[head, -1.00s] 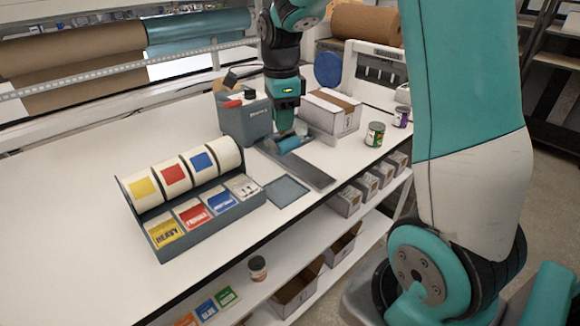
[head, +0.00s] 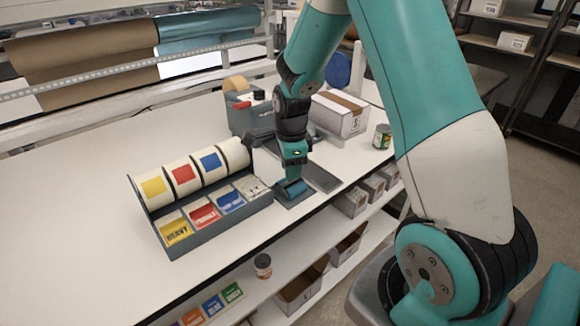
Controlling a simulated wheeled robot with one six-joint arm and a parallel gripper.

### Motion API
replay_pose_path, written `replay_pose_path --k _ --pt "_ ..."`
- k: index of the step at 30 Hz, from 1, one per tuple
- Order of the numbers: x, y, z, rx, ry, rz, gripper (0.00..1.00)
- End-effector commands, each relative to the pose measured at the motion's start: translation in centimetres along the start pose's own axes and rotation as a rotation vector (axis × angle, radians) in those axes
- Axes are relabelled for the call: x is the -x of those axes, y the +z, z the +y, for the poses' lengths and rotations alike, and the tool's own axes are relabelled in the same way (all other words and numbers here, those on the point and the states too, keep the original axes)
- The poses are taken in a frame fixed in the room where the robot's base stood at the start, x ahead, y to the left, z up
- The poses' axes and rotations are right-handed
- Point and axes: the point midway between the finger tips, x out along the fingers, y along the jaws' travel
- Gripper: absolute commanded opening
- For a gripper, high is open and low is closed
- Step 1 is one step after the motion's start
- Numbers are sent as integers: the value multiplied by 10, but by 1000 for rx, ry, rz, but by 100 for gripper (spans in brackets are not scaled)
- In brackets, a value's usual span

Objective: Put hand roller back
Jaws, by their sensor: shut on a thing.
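The hand roller (head: 292,187) has a blue cylinder and is in my gripper (head: 291,180) in the head view. My gripper points down and is shut on the roller. The roller is over the small dark square pad (head: 304,197) at the front edge of the white table, right of the label dispenser. I cannot tell whether the roller touches the pad. The roller's handle is mostly hidden by my gripper.
The label dispenser (head: 163,237) with several rolls stands close on the left. A dark strip (head: 321,177) lies just right of the pad. A grey tape dispenser (head: 240,119), a white box (head: 340,114) and a green can (head: 382,137) stand behind. The left tabletop is clear.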

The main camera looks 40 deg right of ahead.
Motion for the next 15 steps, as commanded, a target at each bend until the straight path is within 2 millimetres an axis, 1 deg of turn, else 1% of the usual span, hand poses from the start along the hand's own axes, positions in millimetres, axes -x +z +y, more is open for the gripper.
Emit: replay_pose_path --k 4,5,6,8,15 --pt "-4 0 0 0 0 0 10" --pt "-3 0 0 0 0 0 35" --pt "-3 0 0 0 0 0 44" --pt "-3 0 0 0 0 0 56" --pt "-2 0 0 -1 0 0 56"
